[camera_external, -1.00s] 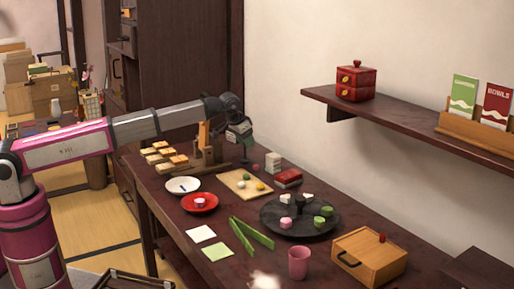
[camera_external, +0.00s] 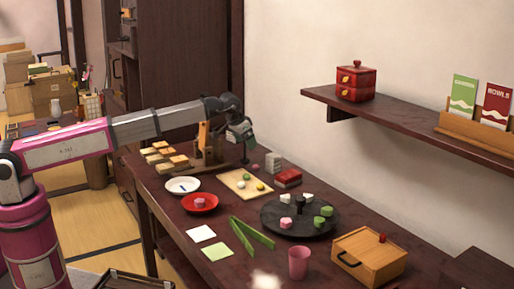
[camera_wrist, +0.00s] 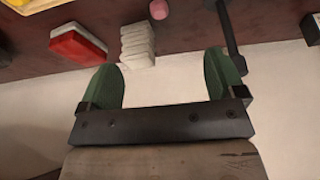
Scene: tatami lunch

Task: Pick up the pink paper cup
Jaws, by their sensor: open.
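The pink paper cup (camera_external: 299,262) stands upright near the front edge of the dark table in the external view, left of a wooden box. My gripper (camera_external: 246,139) is at the far end of the table, well away from the cup, above the area near the wooden rack. In the wrist view my gripper (camera_wrist: 165,80) shows two green fingers spread apart with nothing between them. The cup is not seen in the wrist view.
A round black tray (camera_external: 275,222) with small sweets, green tongs (camera_external: 250,235), a wooden box (camera_external: 368,258) and a red plate (camera_external: 199,203) lie between my gripper and the cup or near it. A wall shelf (camera_external: 420,122) hangs at the right.

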